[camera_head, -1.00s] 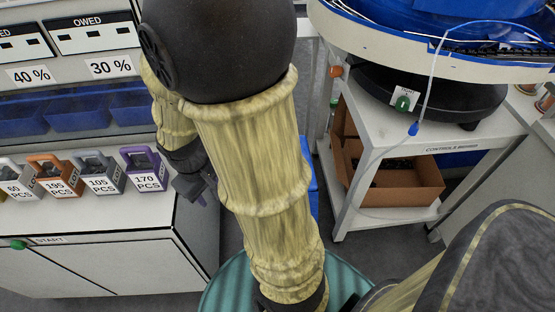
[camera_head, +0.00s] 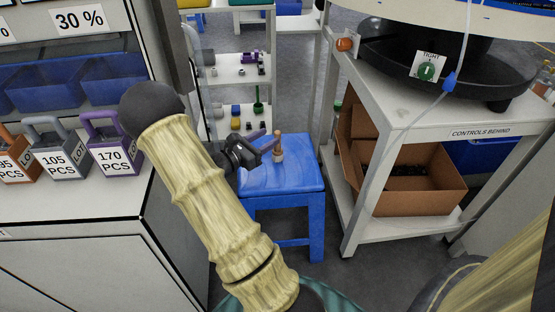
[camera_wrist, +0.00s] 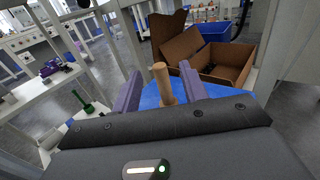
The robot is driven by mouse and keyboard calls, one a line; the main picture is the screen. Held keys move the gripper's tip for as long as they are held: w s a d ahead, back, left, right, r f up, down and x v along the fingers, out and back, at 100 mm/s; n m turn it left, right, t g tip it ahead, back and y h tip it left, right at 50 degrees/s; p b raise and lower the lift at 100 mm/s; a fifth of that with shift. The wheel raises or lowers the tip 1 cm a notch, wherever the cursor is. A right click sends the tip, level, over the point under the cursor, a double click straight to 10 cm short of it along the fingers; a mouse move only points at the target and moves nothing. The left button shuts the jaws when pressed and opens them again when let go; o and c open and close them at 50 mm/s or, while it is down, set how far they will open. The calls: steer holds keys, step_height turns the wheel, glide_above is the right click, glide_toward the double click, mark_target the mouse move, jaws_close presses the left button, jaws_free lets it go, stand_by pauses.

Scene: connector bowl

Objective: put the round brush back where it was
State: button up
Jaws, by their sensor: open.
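In the wrist view, the brush handle (camera_wrist: 163,84) shows between the two open fingers (camera_wrist: 160,88), with the blue stool top below. The lower end of the brush is hidden there by the gripper body.
A white shelf rack (camera_head: 238,72) with small parts, including a green brush-like item (camera_head: 258,106), stands behind the stool. A white cart (camera_head: 400,130) with a cardboard box (camera_head: 420,195) is to the right. A counter with numbered lot weights, including a purple one (camera_head: 112,158), is left.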

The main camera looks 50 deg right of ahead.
mark_target(275, 135)
steer(key=shift+s+d+b, duration=0.1)
steer(key=shift+d+b, duration=0.35)
steer(key=shift+d, duration=0.7)
steer(key=d+b, duration=0.1)
steer(key=d, duration=0.1)
steer(key=d+f+b, duration=0.1)
steer(key=d+b, duration=0.1)
steer(key=shift+d, duration=0.2)
steer(key=shift+d+r, duration=0.25)
steer(key=shift+d, duration=0.15)
steer(key=shift+c, duration=0.3)
jaws_close()
